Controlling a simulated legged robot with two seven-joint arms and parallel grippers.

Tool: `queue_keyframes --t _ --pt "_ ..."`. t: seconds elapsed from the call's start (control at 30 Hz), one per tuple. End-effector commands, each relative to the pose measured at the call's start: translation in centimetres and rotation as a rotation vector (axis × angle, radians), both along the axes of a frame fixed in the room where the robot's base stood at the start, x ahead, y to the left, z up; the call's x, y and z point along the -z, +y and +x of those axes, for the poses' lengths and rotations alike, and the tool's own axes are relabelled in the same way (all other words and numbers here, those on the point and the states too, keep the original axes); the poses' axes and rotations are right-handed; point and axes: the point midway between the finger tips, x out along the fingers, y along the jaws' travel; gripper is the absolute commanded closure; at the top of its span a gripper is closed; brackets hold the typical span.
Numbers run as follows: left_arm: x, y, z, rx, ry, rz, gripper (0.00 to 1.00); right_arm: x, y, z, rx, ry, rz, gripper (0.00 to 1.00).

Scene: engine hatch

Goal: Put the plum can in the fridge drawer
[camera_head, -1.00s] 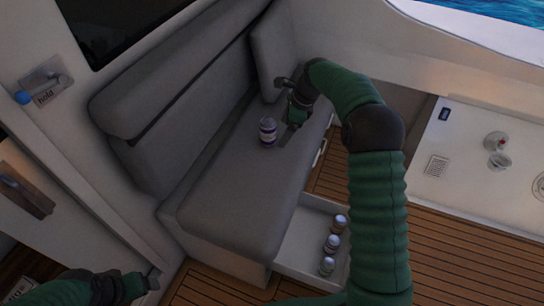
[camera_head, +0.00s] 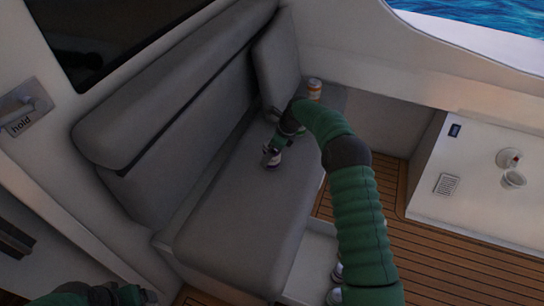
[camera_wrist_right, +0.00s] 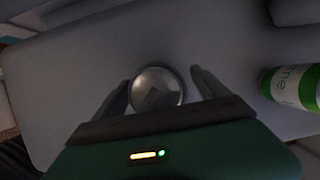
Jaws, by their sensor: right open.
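The plum can (camera_head: 270,160), white and purple with a silver top, stands on the grey seat cushion. My right gripper (camera_head: 271,152) is over it from above, covering part of it. In the right wrist view the silver top of the can (camera_wrist_right: 158,88) sits between the two open fingers of my right gripper (camera_wrist_right: 160,90), with a gap on each side. The open white fridge drawer (camera_head: 310,262) is below the front of the seat, partly hidden by my right arm. My left gripper (camera_head: 135,295) is at the bottom left; its fingers are unclear.
An orange and white can (camera_head: 314,90) stands at the far end of the seat. A green-labelled can (camera_wrist_right: 292,84) is right of the gripper in the wrist view. Cans in the drawer (camera_head: 336,272) are mostly hidden behind my arm. A white counter (camera_head: 480,170) is at the right.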

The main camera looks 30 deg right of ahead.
Motion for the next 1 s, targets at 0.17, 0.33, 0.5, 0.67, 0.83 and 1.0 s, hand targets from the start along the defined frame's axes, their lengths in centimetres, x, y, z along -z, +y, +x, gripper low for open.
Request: queue_keyframes --t 0.17,0.33,0.5,0.67,0.83,1.0 --pt "0.34 0.0 0.01 0.0 0.0 0.0 0.19 1.63 0.47 0.56 0.0 -0.001 -0.001 0.15" --pt "0.31 0.0 0.01 0.0 0.0 0.0 0.19 1.55 0.42 0.53 0.0 -0.001 0.0 0.2" --pt "0.31 0.0 0.01 0.0 0.0 0.0 0.19 1.56 0.41 0.54 0.0 -0.001 -0.001 0.43" --pt "0.31 0.0 0.0 0.0 0.0 0.0 0.19 1.58 0.39 0.53 0.0 -0.001 -0.001 0.64" --pt "0.31 0.0 0.01 0.0 0.0 0.0 0.19 1.58 0.39 0.53 0.0 -0.001 -0.001 0.86" --pt "0.3 0.0 0.01 0.0 0.0 0.0 0.19 1.5 0.37 0.57 0.0 -0.003 -0.002 1.0"
